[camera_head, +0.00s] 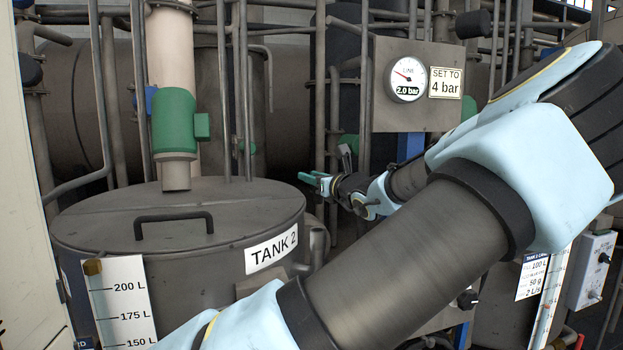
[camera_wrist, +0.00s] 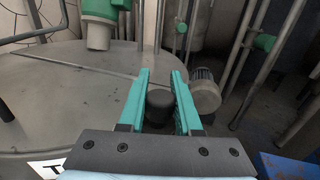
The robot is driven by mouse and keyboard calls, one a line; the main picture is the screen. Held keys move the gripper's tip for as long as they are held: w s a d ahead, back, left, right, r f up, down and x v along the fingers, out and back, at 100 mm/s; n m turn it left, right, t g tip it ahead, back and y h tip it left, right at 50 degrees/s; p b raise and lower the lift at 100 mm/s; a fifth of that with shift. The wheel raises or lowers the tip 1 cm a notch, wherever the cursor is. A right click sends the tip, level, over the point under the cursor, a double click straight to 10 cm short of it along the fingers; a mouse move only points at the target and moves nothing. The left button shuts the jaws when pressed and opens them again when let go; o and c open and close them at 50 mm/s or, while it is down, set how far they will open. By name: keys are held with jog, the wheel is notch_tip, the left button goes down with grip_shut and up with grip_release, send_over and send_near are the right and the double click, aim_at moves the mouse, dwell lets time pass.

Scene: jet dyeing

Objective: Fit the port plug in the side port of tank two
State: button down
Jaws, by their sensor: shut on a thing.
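My gripper (camera_head: 318,180) has green fingers and is just right of and above the lid edge of tank two (camera_head: 270,205), which bears a TANK 2 label. In the wrist view my gripper (camera_wrist: 160,78) is shut on a dark, round-topped cylinder, the port plug (camera_wrist: 160,108), between its fingers. The plug cannot be told clearly in the head view. A grey pipe stub (camera_head: 317,240), seemingly the side port, stands at the tank's right side, apart from my gripper. Its opening cannot be seen clearly. The tank lid (camera_wrist: 70,85) fills the left of the wrist view.
A green-collared pipe (camera_head: 174,120) comes down over the lid, beside a dark lid handle (camera_head: 173,222). Vertical pipes (camera_head: 320,100) and a gauge panel (camera_head: 413,110) stand behind. A ribbed grey motor (camera_wrist: 205,90) sits right of my fingers. A level scale (camera_head: 120,300) is in front.

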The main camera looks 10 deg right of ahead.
jog(key=shift+f+b, duration=2.15)
jog(key=shift+f, duration=0.75)
jog(key=shift+f+b, duration=1)
jog(key=shift+f, duration=1.1)
jog(key=c, duration=0.5)
grip_release()
jog(key=shift+s, duration=0.1)
jog(key=v, duration=1)
jog(key=shift+s+d, duration=0.15)
jog(key=shift+s, duration=0.15)
